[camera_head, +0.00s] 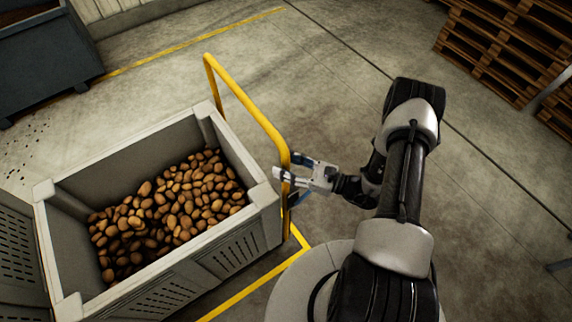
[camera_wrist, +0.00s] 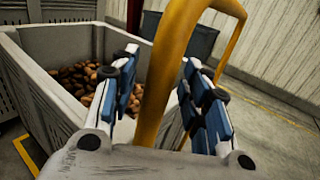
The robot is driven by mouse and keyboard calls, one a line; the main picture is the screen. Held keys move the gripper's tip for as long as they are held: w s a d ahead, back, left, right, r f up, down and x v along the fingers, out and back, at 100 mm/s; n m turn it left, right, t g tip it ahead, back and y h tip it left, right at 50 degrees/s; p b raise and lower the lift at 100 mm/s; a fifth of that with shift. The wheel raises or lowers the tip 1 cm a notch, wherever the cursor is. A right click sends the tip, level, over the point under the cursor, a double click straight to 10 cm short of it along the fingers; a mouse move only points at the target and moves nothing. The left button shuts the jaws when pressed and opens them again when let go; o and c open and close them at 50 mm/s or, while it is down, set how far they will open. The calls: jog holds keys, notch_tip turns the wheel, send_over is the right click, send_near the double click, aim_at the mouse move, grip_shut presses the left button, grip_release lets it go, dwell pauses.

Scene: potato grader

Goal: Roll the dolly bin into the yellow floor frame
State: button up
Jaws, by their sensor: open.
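The grey dolly bin (camera_head: 236,252) stands at left in the head view, filled with potatoes (camera_head: 172,208). Its yellow handle (camera_head: 243,97) rises along its right side. My gripper (camera_head: 290,173) is open at the lower near post of this handle. In the wrist view the yellow post (camera_wrist: 160,85) passes between the two spread fingers of my gripper (camera_wrist: 165,78), and I see no firm contact. Yellow floor frame lines (camera_head: 250,289) run along the near right corner of the bin. The rest of the frame and the dolly's wheels are hidden.
Another grey perforated bin (camera_head: 18,250) stands close at the left edge. A dark container (camera_head: 45,62) is at the top left, near a yellow floor line (camera_head: 190,43). Wooden pallets (camera_head: 500,50) are stacked at the top right. The floor beyond the handle is clear.

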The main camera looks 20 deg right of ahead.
jog(key=shift+c, duration=0.6)
grip_shut()
